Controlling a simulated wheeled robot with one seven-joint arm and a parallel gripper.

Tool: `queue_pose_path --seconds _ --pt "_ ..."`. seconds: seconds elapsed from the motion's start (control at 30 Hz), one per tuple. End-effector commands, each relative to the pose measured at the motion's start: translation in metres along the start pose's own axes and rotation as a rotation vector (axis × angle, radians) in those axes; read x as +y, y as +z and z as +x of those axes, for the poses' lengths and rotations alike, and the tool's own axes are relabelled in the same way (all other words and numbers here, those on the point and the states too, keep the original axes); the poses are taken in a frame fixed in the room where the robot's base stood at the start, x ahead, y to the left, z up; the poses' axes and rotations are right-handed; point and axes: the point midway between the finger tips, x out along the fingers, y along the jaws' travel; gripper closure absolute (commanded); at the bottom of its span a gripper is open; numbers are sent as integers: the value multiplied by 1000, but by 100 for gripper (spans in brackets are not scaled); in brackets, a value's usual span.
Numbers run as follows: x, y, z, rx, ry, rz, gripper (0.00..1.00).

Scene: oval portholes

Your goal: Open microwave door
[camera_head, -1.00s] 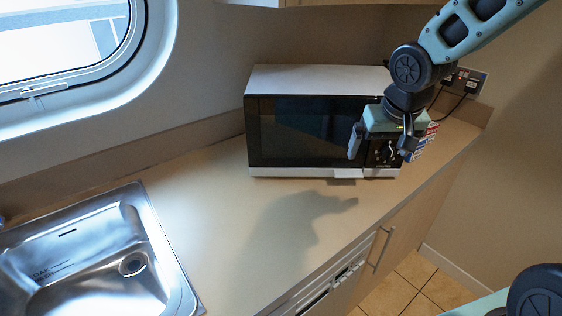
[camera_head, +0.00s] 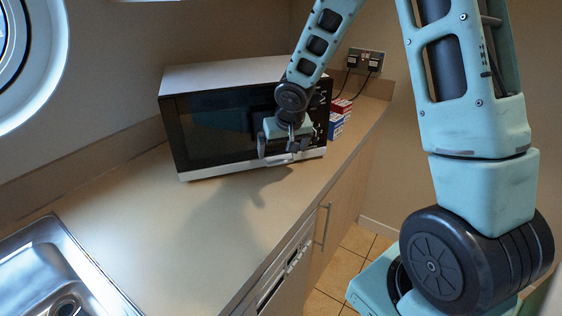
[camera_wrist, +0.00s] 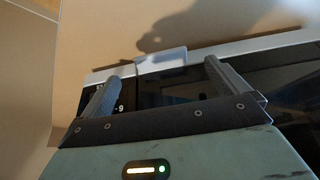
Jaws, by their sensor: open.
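The microwave (camera_head: 215,125) stands on the counter with its dark glass door shut and a silver strip along the bottom. A pale handle tab (camera_wrist: 160,60) juts from the door's lower edge, near the control panel. My gripper (camera_head: 277,152) is in front of the door's lower right part, pointing down at it. In the wrist view my gripper (camera_wrist: 162,72) is open, one finger to each side of the tab, which lies at or just past the fingertips. I cannot tell whether the fingers touch it.
Small red and blue boxes (camera_head: 338,118) stand right of the microwave, below a wall socket (camera_head: 364,63) with two plugs. A metal sink (camera_head: 60,270) is at the lower left. The counter (camera_head: 150,220) in front of the microwave is clear.

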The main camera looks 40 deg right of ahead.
Motion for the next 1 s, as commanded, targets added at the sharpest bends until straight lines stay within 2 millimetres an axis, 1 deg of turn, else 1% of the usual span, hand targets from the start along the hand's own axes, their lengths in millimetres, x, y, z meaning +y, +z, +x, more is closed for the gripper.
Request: queue_pose_path --seconds 0.03,0.1,0.2,0.3,0.67,0.7,0.77,0.8,0.9,1.0 --pt "-1 2 13 -2 0 -3 1" --pt "-1 2 23 -2 0 -3 1" --pt "-1 1 34 0 -1 -2 1" --pt "0 1 40 -1 0 0 1" --pt "0 0 43 0 0 0 1" --pt "0 0 43 0 0 0 12" --pt "0 0 43 0 0 0 29" --pt "0 0 43 0 0 0 40" --pt "0 0 43 0 0 0 64" --pt "-1 1 43 0 1 1 64"
